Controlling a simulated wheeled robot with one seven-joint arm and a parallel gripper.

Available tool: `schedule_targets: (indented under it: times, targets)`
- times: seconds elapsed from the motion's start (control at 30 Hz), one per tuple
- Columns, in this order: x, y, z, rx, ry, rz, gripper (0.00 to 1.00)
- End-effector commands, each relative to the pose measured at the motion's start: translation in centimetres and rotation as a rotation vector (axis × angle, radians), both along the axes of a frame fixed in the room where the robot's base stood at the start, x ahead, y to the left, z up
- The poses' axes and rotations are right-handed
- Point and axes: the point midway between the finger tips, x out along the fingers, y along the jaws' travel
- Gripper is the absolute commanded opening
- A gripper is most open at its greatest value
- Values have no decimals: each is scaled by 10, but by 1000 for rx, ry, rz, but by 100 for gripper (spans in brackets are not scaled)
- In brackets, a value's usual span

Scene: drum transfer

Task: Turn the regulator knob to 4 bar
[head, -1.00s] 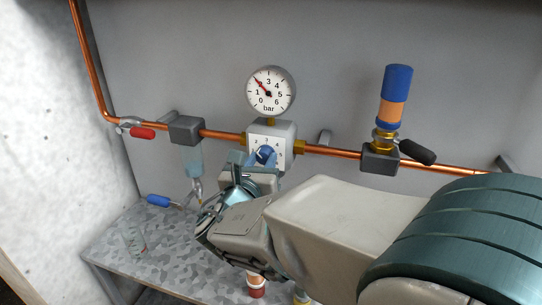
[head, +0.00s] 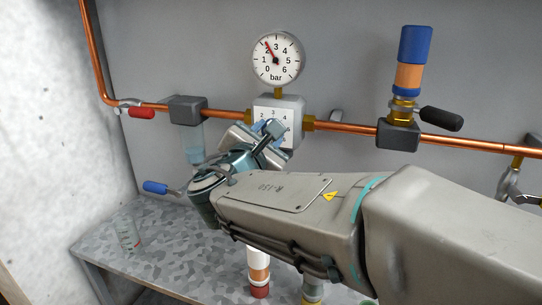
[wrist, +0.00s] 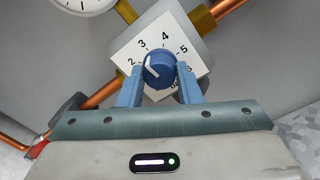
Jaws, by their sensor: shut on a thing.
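The blue regulator knob (wrist: 160,66) sits on the white numbered dial plate (wrist: 143,57) of the regulator (head: 291,104). My gripper (head: 266,131) is shut on it, with one blue finger at each side in the wrist view. The knob's white mark points to the left side, near the 2 and 3; its exact reading is hard to tell. The pressure gauge (head: 277,60) stands above the regulator. Its red needle points between 2 and 3, a little past 2. In the head view my gripper hides most of the knob and the lower dial.
A copper pipe (head: 350,127) runs across the wall. A red-handled valve (head: 140,112) is left, a blue-handled valve (head: 157,187) below it. A black-handled valve (head: 440,118) and blue-orange cylinder (head: 410,75) are right. A glass (head: 128,233) stands on the bench (head: 160,240).

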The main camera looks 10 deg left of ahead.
Motion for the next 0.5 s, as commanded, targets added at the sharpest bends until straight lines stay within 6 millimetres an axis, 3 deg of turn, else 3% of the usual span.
schedule_targets:
  times: [0.03, 0.5]
  targets:
    - [0, -1, -9, 49, -6, -1, 8]
    - [0, 0, -9, 489, -39, 1, 8]
